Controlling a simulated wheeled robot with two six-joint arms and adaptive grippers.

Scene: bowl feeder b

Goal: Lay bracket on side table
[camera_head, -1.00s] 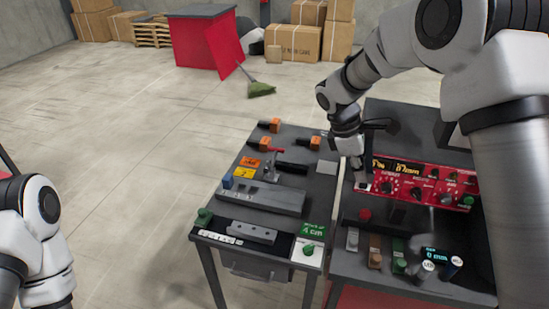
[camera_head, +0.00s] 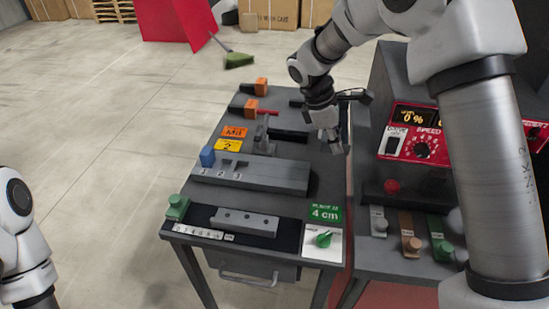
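The side table (camera_head: 190,236) is the dark table in the middle, with tools and fixtures on its top. A grey bar with several holes (camera_head: 247,223), which may be the bracket, lies on a black strip near its front edge. My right gripper (camera_head: 337,145) points down at the right edge of the side table, close to the red control panel. It is small and dark here, so I cannot tell whether it is open or holds anything. Of my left arm only part shows at the lower left; its gripper is out of view.
A grey block with numbered slots (camera_head: 250,174) and a blue piece (camera_head: 207,156) stand behind the bar. A green knob (camera_head: 323,240) sits at the front right corner. The red control panel (camera_head: 440,135) and several coloured blocks are at right. Open floor lies left.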

